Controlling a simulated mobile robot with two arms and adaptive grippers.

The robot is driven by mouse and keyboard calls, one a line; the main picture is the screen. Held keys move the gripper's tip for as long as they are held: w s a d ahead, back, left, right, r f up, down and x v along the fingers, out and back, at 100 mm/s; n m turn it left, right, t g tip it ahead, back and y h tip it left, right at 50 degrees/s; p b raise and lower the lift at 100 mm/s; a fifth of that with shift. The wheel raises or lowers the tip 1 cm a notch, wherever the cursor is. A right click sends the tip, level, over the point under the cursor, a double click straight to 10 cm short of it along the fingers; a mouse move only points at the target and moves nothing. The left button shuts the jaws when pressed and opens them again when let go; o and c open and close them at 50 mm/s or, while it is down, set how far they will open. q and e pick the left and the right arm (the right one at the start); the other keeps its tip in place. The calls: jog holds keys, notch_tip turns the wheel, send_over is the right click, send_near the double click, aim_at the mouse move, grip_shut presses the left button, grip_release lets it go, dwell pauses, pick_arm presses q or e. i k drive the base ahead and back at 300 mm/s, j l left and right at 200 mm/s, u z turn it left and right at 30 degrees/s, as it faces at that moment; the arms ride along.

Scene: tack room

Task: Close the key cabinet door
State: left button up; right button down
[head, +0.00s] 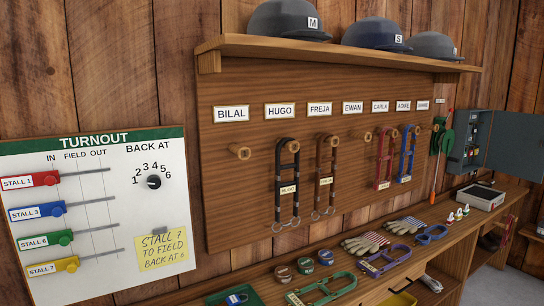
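The key cabinet (466,138) is a grey metal box on the wooden wall at the far right of the head view. Its grey door (515,143) stands wide open, swung out to the right. Small items that look like keys hang inside, too small to make out. Neither of my grippers shows in this view.
A wooden bench (385,284) runs along the wall below, holding halters, gloves (366,243), tins (305,265) and a grey box (479,196) under the cabinet. A peg board (340,180) with bridles and a helmet shelf (340,50) fill the middle. A turnout board (100,273) hangs left.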

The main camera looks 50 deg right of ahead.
aim_at(515, 150)
jog(key=k+l, duration=0.2)
jog(key=l, duration=1)
jog(key=k+l+z, duration=0.1)
jog(key=l, duration=1.1)
jog(key=k+l+z, duration=0.1)
jog(key=l, duration=1.1)
jog(key=k+l, duration=0.2)
jog(key=l, duration=1.05)
jog(key=k+l+z, duration=0.1)
jog(key=l, duration=1.75)
jog(key=i+l, duration=0.1)
jog(key=l, duration=0.5)
jog(key=l+z, duration=0.1)
jog(key=l, duration=0.55)
jog(key=i+l, duration=0.15)
jog(key=l, duration=1.1)
jog(key=i+l+z, duration=0.1)
jog(key=l, duration=0.5)
jog(key=i+l, duration=0.15)
jog(key=l, duration=0.45)
